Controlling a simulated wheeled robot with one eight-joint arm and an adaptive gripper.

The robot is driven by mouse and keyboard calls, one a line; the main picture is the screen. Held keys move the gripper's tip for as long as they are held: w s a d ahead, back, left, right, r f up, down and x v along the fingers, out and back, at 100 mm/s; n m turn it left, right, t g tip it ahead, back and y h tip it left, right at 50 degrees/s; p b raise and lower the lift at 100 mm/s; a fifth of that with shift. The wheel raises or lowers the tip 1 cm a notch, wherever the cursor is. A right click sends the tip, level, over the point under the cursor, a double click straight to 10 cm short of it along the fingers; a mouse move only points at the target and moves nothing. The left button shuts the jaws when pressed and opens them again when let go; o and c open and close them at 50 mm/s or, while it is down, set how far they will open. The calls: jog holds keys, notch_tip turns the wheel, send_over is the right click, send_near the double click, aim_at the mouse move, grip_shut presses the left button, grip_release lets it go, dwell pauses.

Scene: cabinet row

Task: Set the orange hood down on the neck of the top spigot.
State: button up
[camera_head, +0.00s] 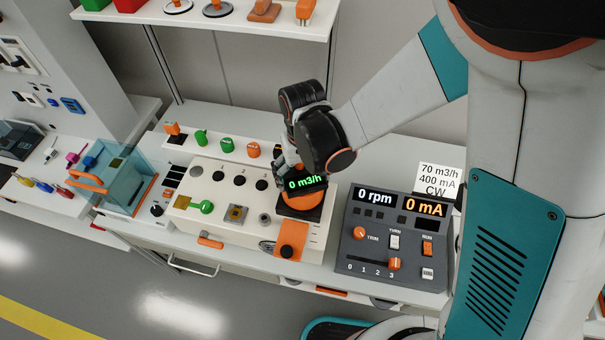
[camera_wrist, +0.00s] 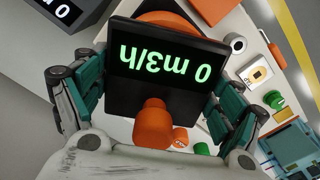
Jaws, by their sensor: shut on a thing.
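The orange hood (camera_head: 301,203) has a black display reading 0 m3/h. It is over a dark square on top of the cream box at the centre of the head view. In the wrist view the hood's display (camera_wrist: 165,68) fills the middle, with an orange knob (camera_wrist: 152,128) nearest me and part of the orange body behind it. My gripper (camera_wrist: 160,85) has its fingers on both sides of the hood and is shut on it. The top spigot's neck is hidden under the hood. I cannot tell whether the hood touches it.
A grey control console (camera_head: 394,235) reading 0 rpm and 0 mA stands close right, with a white card (camera_head: 438,176) behind it. A row of green and orange knobs (camera_head: 226,145) lies behind the cream box (camera_head: 210,220). A teal-sided case (camera_head: 118,180) stands left. A shelf (camera_head: 225,22) hangs above.

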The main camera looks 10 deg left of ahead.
dwell(0.4)
jog(key=o, duration=1.2)
jog(key=shift+c, duration=0.2)
